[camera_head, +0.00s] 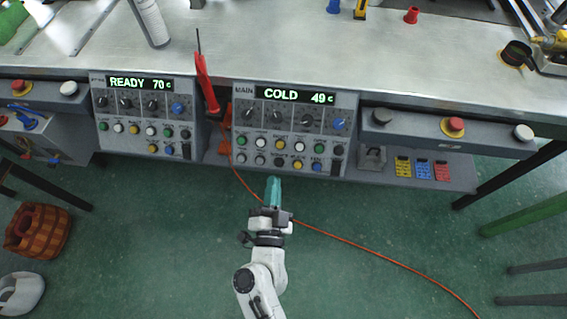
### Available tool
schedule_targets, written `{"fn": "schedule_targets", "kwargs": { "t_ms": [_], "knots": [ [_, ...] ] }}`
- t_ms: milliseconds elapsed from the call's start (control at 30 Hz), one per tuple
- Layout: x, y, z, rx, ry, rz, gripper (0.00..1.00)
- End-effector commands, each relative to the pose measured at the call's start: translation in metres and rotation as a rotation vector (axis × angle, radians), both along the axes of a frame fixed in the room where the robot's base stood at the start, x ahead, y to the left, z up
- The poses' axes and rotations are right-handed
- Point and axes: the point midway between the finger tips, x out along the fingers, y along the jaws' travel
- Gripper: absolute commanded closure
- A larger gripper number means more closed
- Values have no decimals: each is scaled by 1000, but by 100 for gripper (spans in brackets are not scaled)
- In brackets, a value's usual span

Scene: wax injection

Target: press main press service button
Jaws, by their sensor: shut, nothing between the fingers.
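The main press panel (292,128) is a grey control box on the front of the bench, marked MAIN. Its display (297,95) reads COLD 49 c. Below the display are several dark knobs, one blue knob (338,124) and two rows of small coloured buttons (280,145). The labels by the buttons are too small to read, so I cannot tell which one is the service button. My gripper (273,181) has teal fingers, shut and empty, pointing up the picture. It is just below the panel's lower edge in the picture, apart from the buttons.
A second panel (142,117) on the left reads READY 70 c. A red tool (206,85) hangs between the panels, its orange cable (370,257) trailing across the floor.

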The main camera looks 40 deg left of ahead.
Motion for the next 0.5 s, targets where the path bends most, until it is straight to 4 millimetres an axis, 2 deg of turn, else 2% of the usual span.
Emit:
{"fn": "schedule_targets", "kwargs": {
  "t_ms": [233,500],
  "knots": [
    [2,1,-3,0,-1,1,100],
    [21,12,-25,2,-2,0,100]
  ]
}}
